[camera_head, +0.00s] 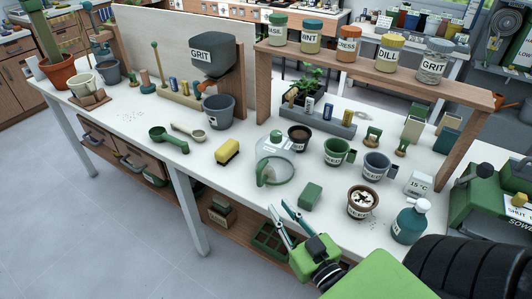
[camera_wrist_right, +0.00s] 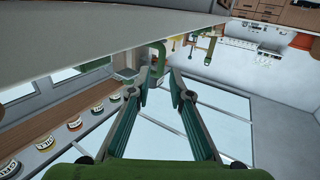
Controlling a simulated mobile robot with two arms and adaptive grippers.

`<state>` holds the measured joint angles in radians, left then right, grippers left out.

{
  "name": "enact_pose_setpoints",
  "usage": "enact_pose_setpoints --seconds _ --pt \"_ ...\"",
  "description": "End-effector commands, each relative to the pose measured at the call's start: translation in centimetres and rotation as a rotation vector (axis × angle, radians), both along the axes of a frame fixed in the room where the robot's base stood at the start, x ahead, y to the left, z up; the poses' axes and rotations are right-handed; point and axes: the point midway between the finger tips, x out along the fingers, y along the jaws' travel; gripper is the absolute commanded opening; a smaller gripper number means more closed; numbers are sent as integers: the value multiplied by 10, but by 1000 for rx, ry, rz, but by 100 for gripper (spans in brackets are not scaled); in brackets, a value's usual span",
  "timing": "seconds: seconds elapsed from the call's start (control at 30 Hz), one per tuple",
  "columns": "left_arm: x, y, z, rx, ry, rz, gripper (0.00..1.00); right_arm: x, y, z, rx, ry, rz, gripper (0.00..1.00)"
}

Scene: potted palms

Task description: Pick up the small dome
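The small dome (camera_head: 279,155) is clear, with a green knob on top and green trim at its lower left. It stands on the white bench top, near the middle of the front edge in the head view. My right gripper (camera_head: 282,212) is below and in front of it in that view, apart from it, with two green-grey fingers spread and nothing between them. The same open fingers show in the right wrist view (camera_wrist_right: 166,68). I cannot make out the dome there. My left gripper is in neither view.
A green block (camera_head: 310,195) and a yellow sponge-like block (camera_head: 228,150) lie near the dome. A dark pot (camera_head: 299,137), green mug (camera_head: 335,152), grey mug (camera_head: 375,166), brown pot (camera_head: 361,203) and teal bottle (camera_head: 409,222) stand to its right. A wooden jar shelf (camera_head: 262,87) rises behind.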

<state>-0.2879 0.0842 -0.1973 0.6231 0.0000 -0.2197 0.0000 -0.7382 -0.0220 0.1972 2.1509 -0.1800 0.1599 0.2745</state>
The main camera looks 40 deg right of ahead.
Motion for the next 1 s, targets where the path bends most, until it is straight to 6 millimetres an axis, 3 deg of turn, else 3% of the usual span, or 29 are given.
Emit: enact_pose_setpoints --seconds 0.13,0.33,0.47,0.63,0.8,1.0 --pt "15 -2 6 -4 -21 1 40 26 -3 2 -1 -3 1 19" --pt "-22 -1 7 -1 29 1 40 61 -8 0 0 0 0 19" --pt "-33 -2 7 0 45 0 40 74 -10 -1 0 1 0 19" --pt "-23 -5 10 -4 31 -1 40 84 -10 0 0 1 0 19" --pt "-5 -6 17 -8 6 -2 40 108 -11 1 1 1 0 19" --pt "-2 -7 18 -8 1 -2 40 128 -13 -2 -1 2 1 19"
